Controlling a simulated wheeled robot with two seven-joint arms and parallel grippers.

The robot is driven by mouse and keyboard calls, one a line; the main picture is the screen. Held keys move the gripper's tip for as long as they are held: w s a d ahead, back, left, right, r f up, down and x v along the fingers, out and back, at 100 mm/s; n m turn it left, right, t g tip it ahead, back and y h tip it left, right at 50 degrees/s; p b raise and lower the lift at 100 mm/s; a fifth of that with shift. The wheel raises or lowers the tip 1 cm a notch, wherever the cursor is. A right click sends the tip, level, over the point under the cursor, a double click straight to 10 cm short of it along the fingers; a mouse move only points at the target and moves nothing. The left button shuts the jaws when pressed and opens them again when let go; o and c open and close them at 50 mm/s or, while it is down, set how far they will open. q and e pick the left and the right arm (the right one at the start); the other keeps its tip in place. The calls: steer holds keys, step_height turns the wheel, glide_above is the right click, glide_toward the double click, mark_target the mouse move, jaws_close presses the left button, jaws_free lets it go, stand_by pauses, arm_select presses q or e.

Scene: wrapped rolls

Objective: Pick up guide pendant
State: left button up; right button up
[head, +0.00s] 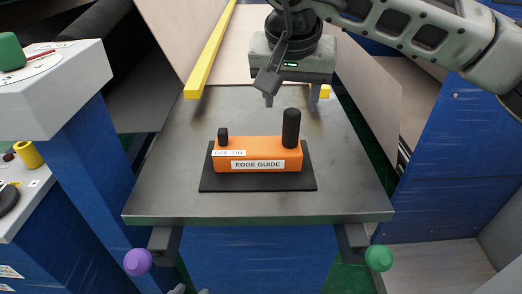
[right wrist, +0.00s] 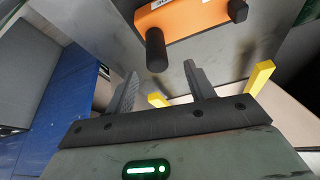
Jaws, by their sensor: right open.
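The guide pendant (head: 285,147) is an orange box with an "EDGE GUIDE" label, an "OFF ON" label, a short black knob on the left and a tall black post on the right. It sits on a black pad (head: 309,176) on the grey metal table (head: 345,195). My right gripper (head: 292,97) is open and empty, behind and above the pendant, apart from it. In the right wrist view, the pendant (right wrist: 190,18) is beyond the open fingers (right wrist: 160,82), its upper part cut off. Grey tips, perhaps my left gripper (head: 190,290), barely show at the bottom edge.
A yellow bar (head: 212,48) runs behind the table. A purple ball knob (head: 138,261) and a green ball knob (head: 378,258) stick out at the table's front corners. A grey-topped blue cabinet (head: 60,85) stands at left. The table around the pad is clear.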

mark_target(292, 114)
steer(key=shift+s+x, duration=0.15)
steer(key=shift+x, duration=1.4)
steer(key=shift+s+x, duration=0.2)
steer(key=shift+x, duration=1.3)
steer(key=shift+d+f, duration=0.1)
steer(key=shift+d, duration=0.05)
jaws_close()
